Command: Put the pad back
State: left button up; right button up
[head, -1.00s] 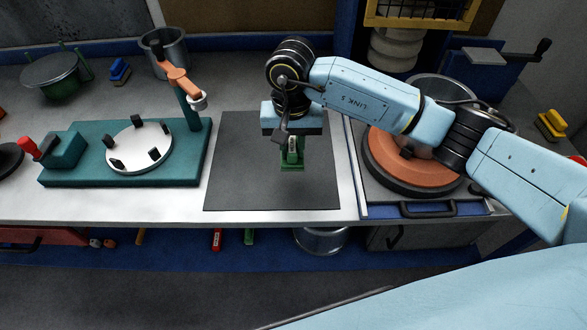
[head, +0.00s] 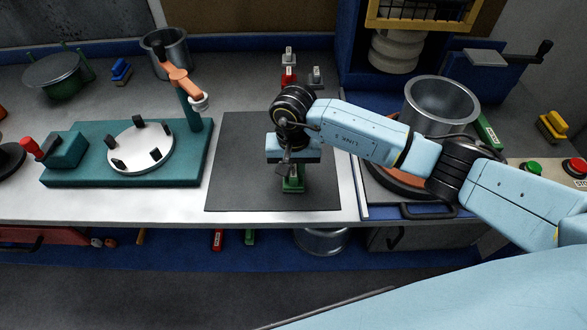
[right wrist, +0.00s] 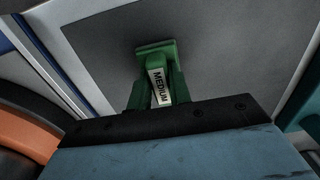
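The green pad (head: 293,185), a block with a white label, is under my right gripper (head: 293,165) over the dark grey mat (head: 235,185). In the right wrist view the green pad (right wrist: 157,50) shows its handle, with the label reading MEDIUM, between the fingers. My right gripper is shut on it. I cannot tell whether the pad's underside touches the mat. My left gripper is not in view.
A teal fixture with a white disc (head: 141,148) stands left of the mat. A steel pot (head: 440,103) stands on the right, behind my arm. Red (head: 288,75) and grey (head: 316,76) pieces stand behind the mat. A blue pad (head: 121,70) and yellow pad (head: 552,126) lie farther out.

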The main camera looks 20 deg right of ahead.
aim_at(293, 170)
jog(key=o, duration=0.4)
jog(key=shift+o, duration=0.2)
jog(key=shift+r+p, duration=0.25)
jog(key=shift+p, duration=0.1)
notch_tip(293, 170, up, 12)
jog(key=b, duration=0.1)
jog(key=shift+b, duration=0.3)
jog(key=shift+f, duration=0.1)
